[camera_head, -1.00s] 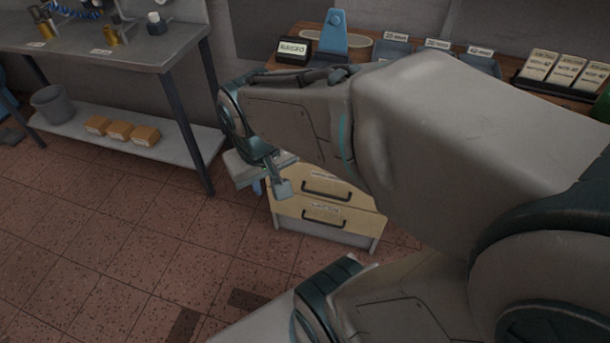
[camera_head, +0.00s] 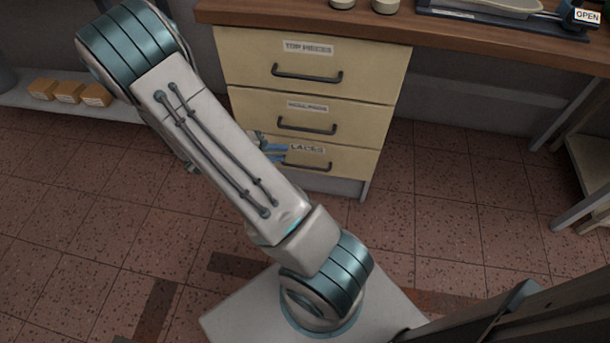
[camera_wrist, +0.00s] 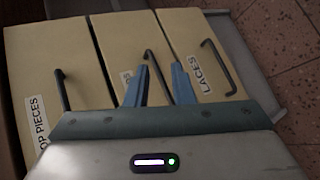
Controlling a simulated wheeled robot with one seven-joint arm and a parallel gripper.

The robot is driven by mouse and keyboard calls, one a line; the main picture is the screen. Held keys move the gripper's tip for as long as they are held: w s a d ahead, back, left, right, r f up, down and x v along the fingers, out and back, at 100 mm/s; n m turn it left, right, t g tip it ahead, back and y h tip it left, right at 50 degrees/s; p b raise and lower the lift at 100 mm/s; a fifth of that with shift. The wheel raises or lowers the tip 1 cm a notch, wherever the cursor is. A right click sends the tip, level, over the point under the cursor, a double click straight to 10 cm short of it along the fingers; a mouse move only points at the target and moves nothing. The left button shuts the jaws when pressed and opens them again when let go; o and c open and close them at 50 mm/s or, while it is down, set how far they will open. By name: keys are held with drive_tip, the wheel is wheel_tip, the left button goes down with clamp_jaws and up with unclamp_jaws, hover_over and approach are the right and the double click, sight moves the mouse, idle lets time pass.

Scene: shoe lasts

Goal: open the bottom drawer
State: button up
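The bottom drawer (camera_head: 342,162), labelled LACES, is shut under two other drawers. Its dark handle (camera_head: 318,168) is partly hidden by my gripper and arm in the head view. In the wrist view the bottom drawer (camera_wrist: 205,30) is at the right, with its whole handle (camera_wrist: 222,66) to the right of my fingers. My gripper (camera_wrist: 160,84) is open and empty, its blue fingers apart. Between them in that view shows the middle drawer's handle (camera_wrist: 153,62); I cannot tell whether they touch it. In the head view my gripper (camera_head: 272,150) is partly hidden behind my arm.
The top drawer (camera_head: 360,72) and middle drawer (camera_head: 365,118) are also shut. A wooden worktop (camera_head: 450,36) overhangs the cabinet. The tiled floor (camera_head: 440,200) before and right of the drawers is clear. Small boxes (camera_head: 68,92) lie on a shelf at left.

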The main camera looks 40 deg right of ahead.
sight(305, 168)
drive_tip(key=w+d+f+n+t+h+b, duration=0.25)
drive_tip(key=f+t+b, duration=0.2)
drive_tip(key=f, duration=0.95)
drive_tip(key=w+d+f+n+t+h+b, duration=0.1)
drive_tip(key=f+n+t+b, duration=0.35)
drive_tip(key=f, duration=0.85)
drive_tip(key=shift+m+g, duration=0.7)
drive_tip(key=shift+g, duration=0.1)
drive_tip(key=shift+b+x, duration=2.9)
drive_tip(key=shift+x, duration=4)
drive_tip(key=shift+f, duration=0.15)
drive_tip(key=shift+a, duration=0.1)
clamp_jaws()
